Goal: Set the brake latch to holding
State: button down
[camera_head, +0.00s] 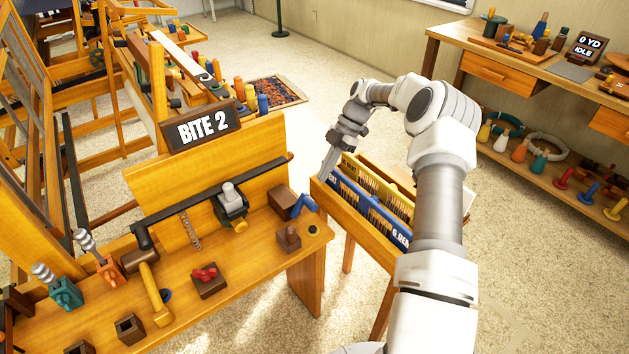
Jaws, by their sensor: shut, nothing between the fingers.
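No part is labelled as the brake latch, and I cannot tell for sure which one it is. On the loom bench (255,268) are a yellow lever (155,295), a dark block with a red knob (207,278), a blue angled handle (303,205) on a brown block, and a grey-and-dark mechanism (231,204) on a long black bar. My gripper (325,172) is shut and empty, pointing down at the left end of the reed box (320,192), right of the blue handle. Whether it touches the box is unclear.
A "BITE 2" sign (203,127) stands on the loom's upright board. The reed box holds blue and yellow reeds (368,215). Two grey-handled clamps (92,245) stand at the bench's left. A side table (490,72) stands at the right. Carpet (535,235) between is clear.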

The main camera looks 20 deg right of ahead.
jog(key=shift+w+d+r, duration=0.15)
jog(key=shift+d+r, duration=0.15)
jog(key=shift+d, duration=0.3)
jog(key=s+a+r+m+t+h+p, duration=0.1)
jog(key=s+a+r+m+h+p, duration=0.2)
jog(key=r, duration=0.6)
jog(key=s+a+r+m+h+p, duration=0.1)
jog(key=s+a+r+m, duration=0.25)
jog(key=r, duration=0.45)
jog(key=s+a+r+m+t+h+p, duration=0.1)
jog(key=s+a+r+m+h+p, duration=0.2)
jog(key=r, duration=0.6)
jog(key=s+a+r+m+t+p, duration=0.1)
jog(key=s+r+m+t, duration=0.1)
jog(key=s, duration=0.6)
jog(key=s+a+r+m+t+p, duration=0.1)
jog(key=s+r+m+p, duration=0.1)
jog(key=s+r+m, duration=0.2)
jog(key=s+r+m+t+p, duration=0.2)
jog(key=s+r+m, duration=0.2)
jog(key=s, duration=0.8)
jog(key=shift+a+m+t+y, duration=0.3)
jog(key=shift+a+m+y, duration=0.1)
jog(key=shift+m, duration=0.65)
jog(key=shift+r, duration=0.1)
